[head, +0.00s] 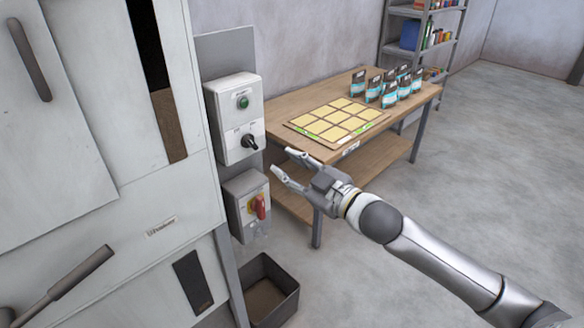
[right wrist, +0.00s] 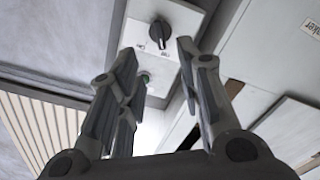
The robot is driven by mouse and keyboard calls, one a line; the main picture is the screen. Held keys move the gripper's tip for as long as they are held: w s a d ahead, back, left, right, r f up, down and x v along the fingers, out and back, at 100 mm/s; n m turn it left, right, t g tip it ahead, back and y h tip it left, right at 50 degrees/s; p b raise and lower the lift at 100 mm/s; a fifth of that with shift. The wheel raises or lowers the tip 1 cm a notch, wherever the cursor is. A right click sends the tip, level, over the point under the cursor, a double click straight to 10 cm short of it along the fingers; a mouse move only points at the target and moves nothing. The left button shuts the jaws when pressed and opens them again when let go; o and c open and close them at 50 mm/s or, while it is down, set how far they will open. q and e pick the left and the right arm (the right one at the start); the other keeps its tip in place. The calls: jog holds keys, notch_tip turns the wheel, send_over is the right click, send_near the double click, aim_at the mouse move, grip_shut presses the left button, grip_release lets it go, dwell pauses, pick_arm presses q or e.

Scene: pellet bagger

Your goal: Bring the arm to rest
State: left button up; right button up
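My right gripper (head: 284,168) is in the middle of the head view, at the end of my right arm coming in from the lower right. Its fingers are spread open with nothing between them. It appears in front of the wooden table's near left corner, right of the control boxes. In the right wrist view the open fingers (right wrist: 156,75) frame a control box with a black rotary knob (right wrist: 159,34) and a green button (right wrist: 145,77). The fingers look apart from the knob. My left gripper is not seen.
The white machine (head: 110,130) fills the left. Beside it are the upper control box (head: 222,110) and a lower box with a red switch (head: 259,207). A dark bin (head: 290,275) stands below. The wooden table (head: 290,115) holds a gridded board (head: 335,122) and several bags (head: 390,92). Floor at right is clear.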

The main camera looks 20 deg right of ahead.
dwell(0.5)
jog(key=d+f+m+g+h+b, duration=0.1)
jog(key=d+f+m+g+h, duration=0.3)
jog(key=f, duration=1.2)
jog(key=d+f+m+h+b, duration=0.15)
jog(key=d+f, duration=0.45)
jog(key=f, duration=1.1)
jog(key=s+f+m+g+h, duration=0.1)
jog(key=s+f+g, duration=0.1)
jog(key=s+f, duration=0.7)
jog(key=s+f+m+g, duration=0.1)
jog(key=s+f+g, duration=0.3)
jog(key=f, duration=0.8)
jog(key=s+a+f+g, duration=0.2)
jog(key=s+f, duration=0.4)
jog(key=s, duration=0.6)
jog(key=s+a+f+g+b, duration=0.1)
jog(key=s+a+f, duration=0.4)
jog(key=s, duration=0.7)
jog(key=s+a+f+g+b, duration=0.1)
jog(key=s+a+f+g, duration=0.2)
jog(key=s+f, duration=0.6)
jog(key=s, duration=0.3)
jog(key=shift+s+a+f, duration=0.2)
jog(key=shift+a+f, duration=0.05)
